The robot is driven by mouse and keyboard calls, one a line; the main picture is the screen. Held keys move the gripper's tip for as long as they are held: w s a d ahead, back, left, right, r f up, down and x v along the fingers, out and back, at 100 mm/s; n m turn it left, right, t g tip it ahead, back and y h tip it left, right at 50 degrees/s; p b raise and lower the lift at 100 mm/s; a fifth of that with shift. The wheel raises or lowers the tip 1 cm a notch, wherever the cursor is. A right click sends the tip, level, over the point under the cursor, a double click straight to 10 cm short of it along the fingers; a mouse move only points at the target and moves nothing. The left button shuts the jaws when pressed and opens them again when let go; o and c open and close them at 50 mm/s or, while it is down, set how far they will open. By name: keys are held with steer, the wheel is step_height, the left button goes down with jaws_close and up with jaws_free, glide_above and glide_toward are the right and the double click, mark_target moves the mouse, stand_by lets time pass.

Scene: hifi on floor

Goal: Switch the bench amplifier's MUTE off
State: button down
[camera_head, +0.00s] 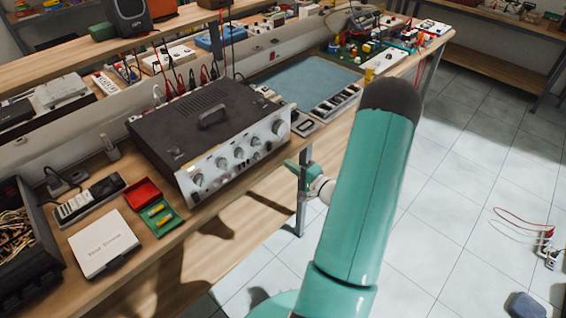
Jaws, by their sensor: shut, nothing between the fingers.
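The bench amplifier (205,122) stands on the wooden bench left of centre. It has a black top with a handle and a silver front panel (232,160) with several round knobs. The panel faces the bench's front edge. I cannot pick out the MUTE control or its position at this size. My gripper (292,167) is a small green shape at the end of my arm, just right of and in front of the panel's right end. It looks apart from the panel. It is shut and empty. My teal arm fills the middle right of the view.
On the bench, a white box (103,243), an open red and green case (153,207) and a dark bin (25,240) lie left of the amplifier. A blue-grey mat (305,82) lies beyond it. Open tiled floor (455,190) is at right, with a red cable (520,222) on it.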

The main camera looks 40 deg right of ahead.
steer(key=s, duration=0.6)
steer(key=shift+s+d+f, duration=0.15)
steer(key=shift+s+f, duration=0.05)
steer(key=shift+s, duration=0.2)
